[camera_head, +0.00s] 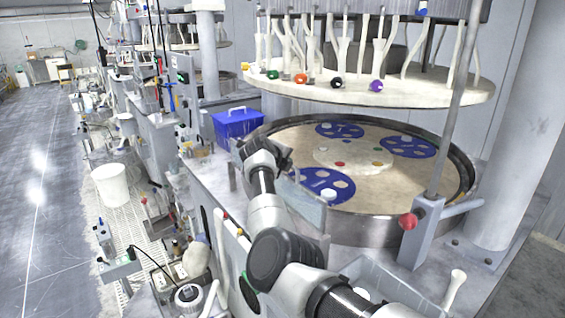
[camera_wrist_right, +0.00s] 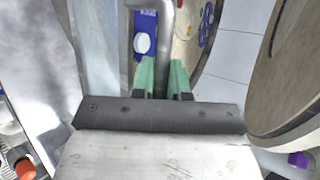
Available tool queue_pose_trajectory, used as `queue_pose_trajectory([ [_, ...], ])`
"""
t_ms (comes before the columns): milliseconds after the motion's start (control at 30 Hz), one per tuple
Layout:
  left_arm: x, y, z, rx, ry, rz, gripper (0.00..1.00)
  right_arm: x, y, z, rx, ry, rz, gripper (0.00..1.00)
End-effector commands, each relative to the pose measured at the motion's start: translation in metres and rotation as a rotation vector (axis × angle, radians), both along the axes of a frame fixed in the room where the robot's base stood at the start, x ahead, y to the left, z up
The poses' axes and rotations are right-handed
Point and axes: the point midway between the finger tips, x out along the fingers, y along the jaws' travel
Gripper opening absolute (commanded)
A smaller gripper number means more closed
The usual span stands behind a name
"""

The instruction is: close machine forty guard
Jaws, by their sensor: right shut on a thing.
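A clear guard panel (camera_head: 312,208) stands upright at the near left edge of the round polishing platen (camera_head: 375,195). My right arm reaches from the bottom across the machine front. Its gripper (camera_head: 268,150) is at the platen's left side, beside the blue box, mostly hidden by my wrist. In the wrist view my right gripper (camera_wrist_right: 162,82) has its green fingers shut on a grey bent metal bar (camera_wrist_right: 158,30), which looks like the guard's handle. A pale see-through panel (camera_wrist_right: 92,45) shows left of the bar. My left gripper is not in view.
A blue box with a handle (camera_head: 237,122) stands just behind my gripper. Blue perforated carrier discs (camera_head: 328,186) lie on the platen. A white round head with coloured knobs (camera_head: 370,92) hangs above. A post with a red knob (camera_head: 408,221) stands at right. The aisle at left is open.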

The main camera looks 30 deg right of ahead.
Motion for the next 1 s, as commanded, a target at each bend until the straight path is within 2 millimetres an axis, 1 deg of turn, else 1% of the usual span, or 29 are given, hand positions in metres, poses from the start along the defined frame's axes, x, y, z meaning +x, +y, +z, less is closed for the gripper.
queue_pose_trajectory([
  [67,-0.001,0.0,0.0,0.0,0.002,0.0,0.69,-0.001,-0.003,0.0,-0.005,0.002,-0.002,0.0],
  [100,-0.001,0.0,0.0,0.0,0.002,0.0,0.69,-0.001,-0.003,0.0,-0.005,0.002,-0.002,0.18],
  [233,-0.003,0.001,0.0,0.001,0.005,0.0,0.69,-0.001,-0.003,0.0,-0.005,0.002,-0.002,0.38],
  [267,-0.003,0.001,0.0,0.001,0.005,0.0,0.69,-0.001,-0.002,0.0,-0.005,0.001,-0.001,0.39],
  [533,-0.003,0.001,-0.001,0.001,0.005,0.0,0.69,-0.001,-0.001,0.001,-0.003,-0.001,-0.001,0.39],
  [667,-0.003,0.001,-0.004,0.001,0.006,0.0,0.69,-0.003,0.005,0.004,-0.003,-0.004,-0.001,0.39],
  [833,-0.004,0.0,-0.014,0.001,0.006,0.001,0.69,-0.014,0.022,0.014,0.001,-0.006,-0.001,0.39],
  [1000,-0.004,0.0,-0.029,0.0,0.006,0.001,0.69,-0.029,0.047,0.031,0.0,-0.005,-0.001,0.39],
])
